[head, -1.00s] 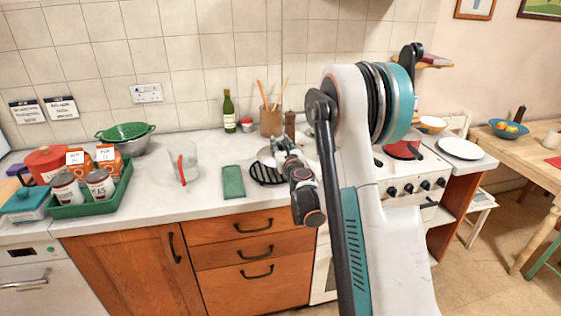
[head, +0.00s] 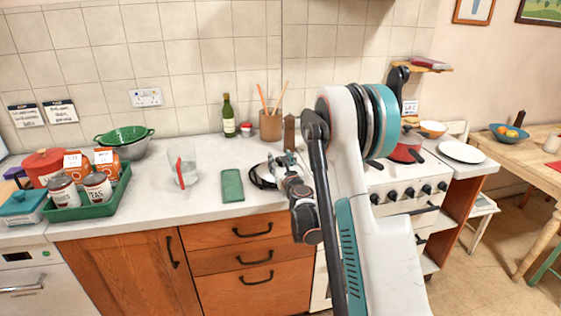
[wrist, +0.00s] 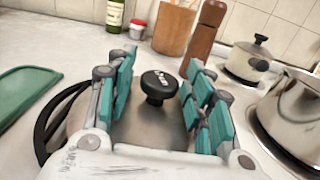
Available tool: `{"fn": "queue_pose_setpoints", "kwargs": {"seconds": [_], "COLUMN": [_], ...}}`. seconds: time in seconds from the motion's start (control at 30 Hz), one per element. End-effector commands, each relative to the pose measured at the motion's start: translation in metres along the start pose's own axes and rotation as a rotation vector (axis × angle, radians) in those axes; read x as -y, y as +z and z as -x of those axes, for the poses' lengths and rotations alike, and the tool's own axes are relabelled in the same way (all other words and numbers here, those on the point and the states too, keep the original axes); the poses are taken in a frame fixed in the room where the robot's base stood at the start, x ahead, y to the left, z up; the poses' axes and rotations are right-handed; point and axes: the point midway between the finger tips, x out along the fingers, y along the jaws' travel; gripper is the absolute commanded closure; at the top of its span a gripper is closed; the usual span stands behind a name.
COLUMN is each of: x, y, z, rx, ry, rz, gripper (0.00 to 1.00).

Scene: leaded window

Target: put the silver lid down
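The silver lid (wrist: 152,130) with its black knob (wrist: 160,84) is under my gripper in the wrist view. My gripper (wrist: 160,90) has its teal-padded fingers apart, one on each side of the knob, with gaps showing between pads and knob. A black trivet (wrist: 47,125) shows past the lid's left edge, and the lid appears to lie over it. In the head view the trivet (head: 253,179) is on the counter, partly hidden by my gripper (head: 284,161). The lid's far right edge is hidden by my fingers.
A wooden pepper mill (wrist: 204,38) and a utensil pot (wrist: 174,27) stand behind. A silver pot (wrist: 292,110) is close on the right. Counter in front of the jug is clear.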

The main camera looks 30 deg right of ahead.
Motion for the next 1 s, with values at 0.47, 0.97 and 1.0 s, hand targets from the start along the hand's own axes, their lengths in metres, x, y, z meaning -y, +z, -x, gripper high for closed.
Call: {"fn": "queue_pose_setpoints", "kwargs": {"seconds": [0.47, 0.97, 1.0], "x": [0.000, 0.000, 0.000], "y": [0.004, 0.000, 0.000], "z": [0.010, 0.104, 0.107], "rx": [0.000, 0.000, 0.000], "ry": [0.000, -0.001, -0.001], "rz": [0.000, 0.000, 0.000], "gripper": [0.49, 0.49, 0.49]}}
